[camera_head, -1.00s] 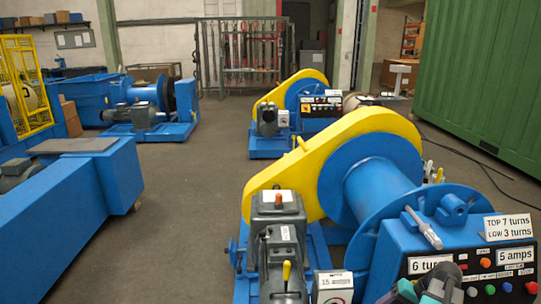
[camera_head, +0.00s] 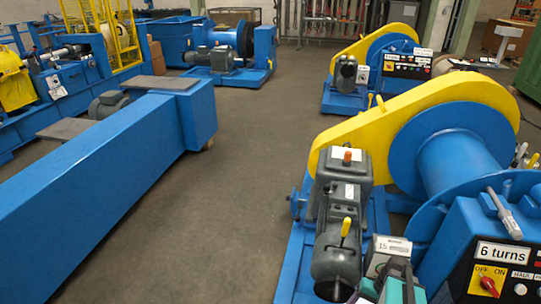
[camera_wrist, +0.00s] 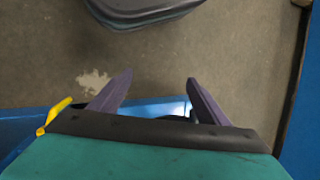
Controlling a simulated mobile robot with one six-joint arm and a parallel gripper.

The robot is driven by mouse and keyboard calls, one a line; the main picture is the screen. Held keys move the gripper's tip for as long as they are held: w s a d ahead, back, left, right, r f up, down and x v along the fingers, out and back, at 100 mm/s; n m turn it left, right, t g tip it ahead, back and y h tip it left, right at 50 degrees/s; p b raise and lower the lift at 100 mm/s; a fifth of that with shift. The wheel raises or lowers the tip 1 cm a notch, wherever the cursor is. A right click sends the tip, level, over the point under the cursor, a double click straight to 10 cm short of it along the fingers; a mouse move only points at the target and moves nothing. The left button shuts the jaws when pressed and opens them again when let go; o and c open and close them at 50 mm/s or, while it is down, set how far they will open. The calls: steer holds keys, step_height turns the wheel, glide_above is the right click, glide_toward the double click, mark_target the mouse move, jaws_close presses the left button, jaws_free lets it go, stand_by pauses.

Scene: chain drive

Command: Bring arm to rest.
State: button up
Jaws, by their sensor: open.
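My gripper (camera_wrist: 159,77) shows in the wrist view with its two purple fingers spread apart. Nothing is between them. Concrete floor lies beyond the fingertips, with a blue surface below and behind them. A small teal and dark part of my arm shows at the bottom edge of the head view, beside the near winch. That winch has a yellow chain guard (camera_head: 405,112), a blue drum (camera_head: 455,160) and a grey motor (camera_head: 338,235). The gripper's fingers cannot be made out in the head view.
A long blue beam (camera_head: 105,190) runs along the left. Bare floor (camera_head: 240,190) lies between beam and winch. Another winch (camera_head: 375,65) and a blue machine (camera_head: 222,50) stand farther back.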

steer(key=s+a+f+n+g+h, duration=0.1)
steer(key=s+a+f+n+h, duration=0.1)
steer(key=s+a+f, duration=0.4)
steer(key=s+a+f+n+g+h, duration=0.2)
steer(key=s+a+f, duration=0.4)
steer(key=a, duration=0.5)
steer(key=shift+s+n+g+p, duration=0.3)
steer(key=shift+s+n+p, duration=0.1)
steer(key=shift+s, duration=0.2)
